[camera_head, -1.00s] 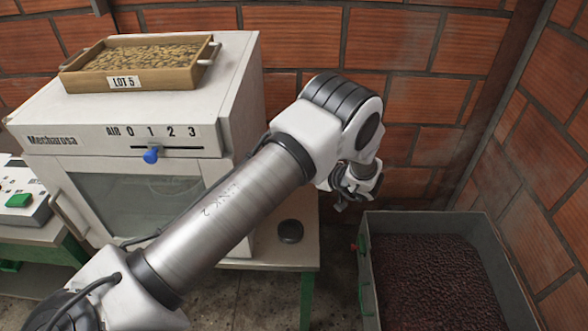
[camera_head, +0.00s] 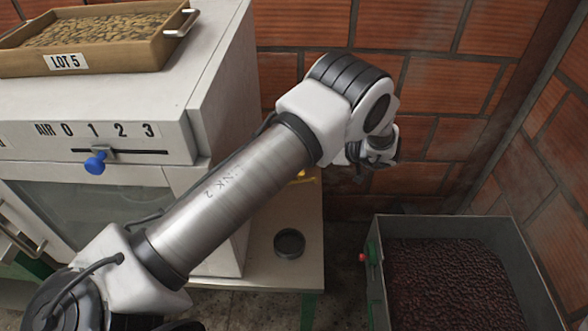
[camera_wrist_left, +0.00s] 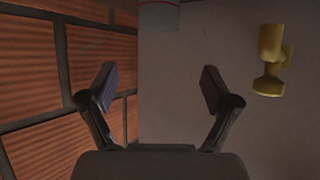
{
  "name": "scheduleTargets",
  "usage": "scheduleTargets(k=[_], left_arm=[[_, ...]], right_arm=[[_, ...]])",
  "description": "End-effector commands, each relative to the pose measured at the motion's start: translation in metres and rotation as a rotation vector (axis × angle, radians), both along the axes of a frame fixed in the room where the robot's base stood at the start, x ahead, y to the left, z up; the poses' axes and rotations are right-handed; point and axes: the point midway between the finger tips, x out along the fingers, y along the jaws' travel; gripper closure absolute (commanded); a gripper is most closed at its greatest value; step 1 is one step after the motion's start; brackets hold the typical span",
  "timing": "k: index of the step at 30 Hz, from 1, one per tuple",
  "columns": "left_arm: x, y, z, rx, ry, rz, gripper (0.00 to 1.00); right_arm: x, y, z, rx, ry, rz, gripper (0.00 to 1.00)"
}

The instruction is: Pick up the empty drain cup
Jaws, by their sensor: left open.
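A small dark round cup (camera_head: 289,243), which looks like the drain cup, stands on the pale bench (camera_head: 305,262) beside the white oven in the head view. Its inside looks dark, and I cannot tell its contents. My left gripper (camera_head: 362,172) hangs above and behind it, near the brick wall and apart from it. In the left wrist view the left gripper (camera_wrist_left: 158,90) is open with nothing between its fingers. My right gripper is not in view.
A yellow fitting (camera_head: 305,177) shows past my arm, and a yellow fitting (camera_wrist_left: 268,62) is right of the fingers in the wrist view. The oven (camera_head: 100,178) has a tray (camera_head: 110,60) on top. A bin (camera_head: 385,300) of dark beans stands right of the bench.

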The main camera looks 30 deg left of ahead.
Motion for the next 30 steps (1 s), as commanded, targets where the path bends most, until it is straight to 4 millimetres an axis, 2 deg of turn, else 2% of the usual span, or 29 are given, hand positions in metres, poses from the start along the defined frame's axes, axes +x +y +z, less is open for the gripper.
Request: scheduleTargets(k=[1,5,8,14,21,28,29,30], left_arm=[[0.000,0.000,-0.017,0.000,0.000,0.000,0.12],[0.000,0.000,-0.029,0.000,0.000,0.000,0.12],[0.000,0.006,-0.030,-0.001,0.000,0.002,0.12],[0.001,0.030,-0.041,-0.001,0.001,0.003,0.12],[0.004,0.066,-0.059,-0.001,0.001,0.001,0.12],[0.004,0.070,-0.062,0.000,-0.001,0.000,0.12],[0.004,0.070,-0.062,0.000,0.000,0.000,0.15],[0.004,0.070,-0.062,0.000,0.000,0.000,0.30]], right_arm=[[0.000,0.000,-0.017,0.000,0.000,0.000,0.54],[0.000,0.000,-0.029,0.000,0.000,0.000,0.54],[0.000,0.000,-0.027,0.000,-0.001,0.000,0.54],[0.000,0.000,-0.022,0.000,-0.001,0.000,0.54],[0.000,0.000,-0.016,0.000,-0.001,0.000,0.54],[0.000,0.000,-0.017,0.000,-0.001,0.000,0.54],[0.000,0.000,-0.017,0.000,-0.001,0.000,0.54],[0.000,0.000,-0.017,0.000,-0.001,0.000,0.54]])
